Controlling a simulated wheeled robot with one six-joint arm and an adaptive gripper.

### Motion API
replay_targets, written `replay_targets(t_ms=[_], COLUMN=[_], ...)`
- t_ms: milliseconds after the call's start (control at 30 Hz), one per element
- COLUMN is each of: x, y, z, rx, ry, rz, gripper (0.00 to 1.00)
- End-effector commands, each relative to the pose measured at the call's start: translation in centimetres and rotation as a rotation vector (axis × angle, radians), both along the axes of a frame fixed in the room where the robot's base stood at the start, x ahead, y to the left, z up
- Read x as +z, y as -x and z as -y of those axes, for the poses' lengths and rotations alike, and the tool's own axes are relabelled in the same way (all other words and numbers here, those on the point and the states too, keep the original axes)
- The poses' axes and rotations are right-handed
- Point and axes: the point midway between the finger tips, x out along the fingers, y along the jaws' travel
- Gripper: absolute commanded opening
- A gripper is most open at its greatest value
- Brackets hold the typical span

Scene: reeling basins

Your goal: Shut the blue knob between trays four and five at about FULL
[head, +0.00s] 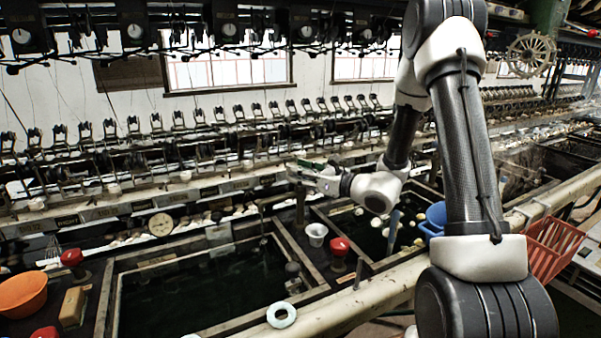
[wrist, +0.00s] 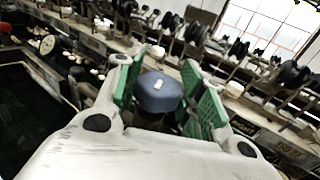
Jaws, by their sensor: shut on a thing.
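The blue knob (wrist: 153,97) shows in the wrist view, with a small pale mark on its top. My gripper (wrist: 166,86) is shut on it, with one green pad on each side. In the head view my gripper (head: 303,168) reaches over the basins to the rail behind them; the knob cannot be made out there. A dark upright post (head: 300,207) stands below the gripper. I cannot read any FULL mark or the knob's setting.
Red knobs (head: 338,246) stand on the basin edges. A white cup (head: 316,234), an orange bowl (head: 22,294), a blue tub (head: 435,218) and a red crate (head: 553,246) are around. A pale pipe (head: 340,308) runs along the front. Reeling gear lines the back.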

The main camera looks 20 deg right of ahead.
Motion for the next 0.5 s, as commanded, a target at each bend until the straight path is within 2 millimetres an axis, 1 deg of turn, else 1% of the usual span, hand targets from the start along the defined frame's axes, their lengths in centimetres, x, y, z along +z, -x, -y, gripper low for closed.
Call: replay_targets(t_ms=[200,500], x=[-0.04,-0.04], y=[0.09,0.03], z=[-0.09,-0.03], rx=[-0.138,-0.24], ry=[0.0,0.0], rz=[-0.003,-0.001], gripper=[0.15,0.15])
